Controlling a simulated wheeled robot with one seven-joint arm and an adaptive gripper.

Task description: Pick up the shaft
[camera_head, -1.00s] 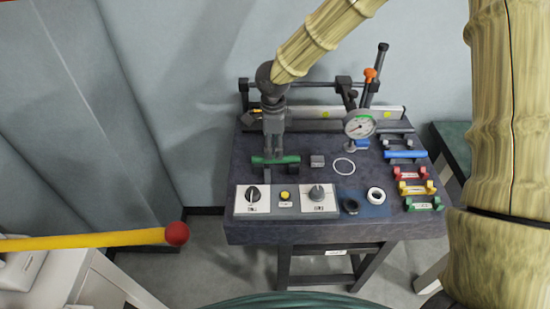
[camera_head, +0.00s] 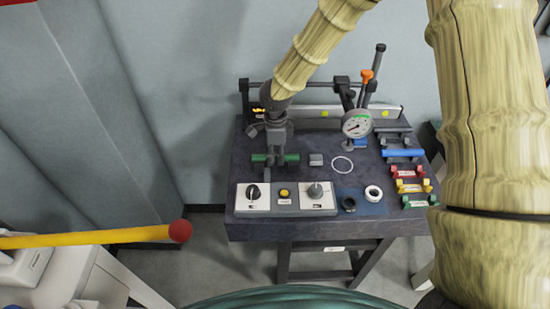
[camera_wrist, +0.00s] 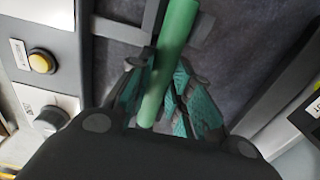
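The shaft seems to be the green rod (camera_head: 292,159), lying level across dark supports on the bench top, behind the control panel. My gripper (camera_head: 275,150) points down at it from above, near its middle. In the wrist view the green rod (camera_wrist: 172,55) runs between the two teal-padded fingers of my gripper (camera_wrist: 163,85), one on each side. The gaps beside the rod are small, and whether the pads press on it is not clear.
The panel (camera_head: 317,197) with knobs and a yellow button (camera_head: 284,193) stands in front. A small grey block (camera_head: 316,159), a white ring (camera_head: 342,165) and a dial gauge (camera_head: 356,124) lie to the right. Coloured holders (camera_head: 412,186) line the bench's right side. A rear rail (camera_head: 312,113) runs behind.

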